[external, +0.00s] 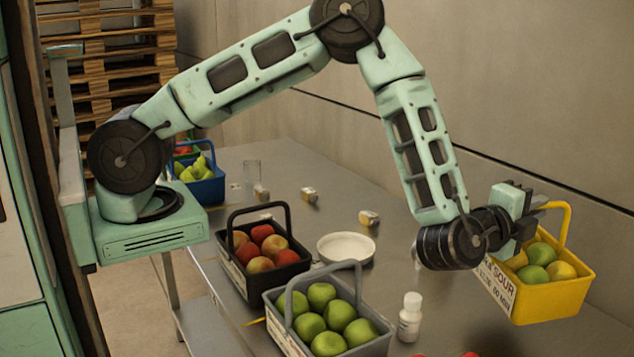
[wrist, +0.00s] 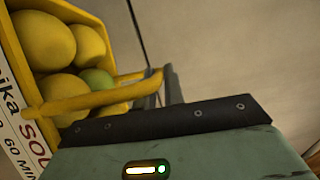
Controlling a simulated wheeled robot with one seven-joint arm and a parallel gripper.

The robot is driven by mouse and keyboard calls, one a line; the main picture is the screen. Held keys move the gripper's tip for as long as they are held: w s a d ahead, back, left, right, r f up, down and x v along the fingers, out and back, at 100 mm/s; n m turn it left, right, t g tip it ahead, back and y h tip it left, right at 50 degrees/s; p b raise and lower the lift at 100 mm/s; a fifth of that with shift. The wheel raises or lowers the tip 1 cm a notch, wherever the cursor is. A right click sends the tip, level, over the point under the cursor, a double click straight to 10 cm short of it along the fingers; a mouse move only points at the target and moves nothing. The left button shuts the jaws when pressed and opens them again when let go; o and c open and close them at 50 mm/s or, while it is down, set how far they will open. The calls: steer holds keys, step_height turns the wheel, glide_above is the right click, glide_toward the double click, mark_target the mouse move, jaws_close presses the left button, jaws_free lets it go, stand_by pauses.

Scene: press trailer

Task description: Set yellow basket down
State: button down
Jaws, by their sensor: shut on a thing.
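The yellow basket (external: 552,296) holds yellow and green fruit and has a white label with dark lettering on its side. It is at the right of the external view, and its underside appears raised above the table (external: 460,300). My gripper (external: 530,215) is shut on the basket's upright yellow handle. In the wrist view the basket (wrist: 100,97) fills the upper left, with its handle running to the gripper (wrist: 165,88).
A grey basket (external: 373,344) of green apples and a black basket (external: 285,283) of red fruit stand at the left. A white bowl (external: 346,247), a white bottle (external: 410,318) and several small items are nearby. A blue basket (external: 207,190) is at the far end. A wall runs behind the table.

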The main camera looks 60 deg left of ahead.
mark_target(524, 253)
steer(key=shift+f+p, duration=1.2)
steer(key=shift+f, duration=2.95)
steer(key=shift+f, duration=0.15)
steer(key=c, duration=1.5)
jaws_free()
steer(key=shift+f, duration=0.1)
steer(key=s+b, duration=0.4)
steer(key=s, duration=0.8)
steer(key=shift+b, duration=0.4)
steer(key=shift+d, duration=0.1)
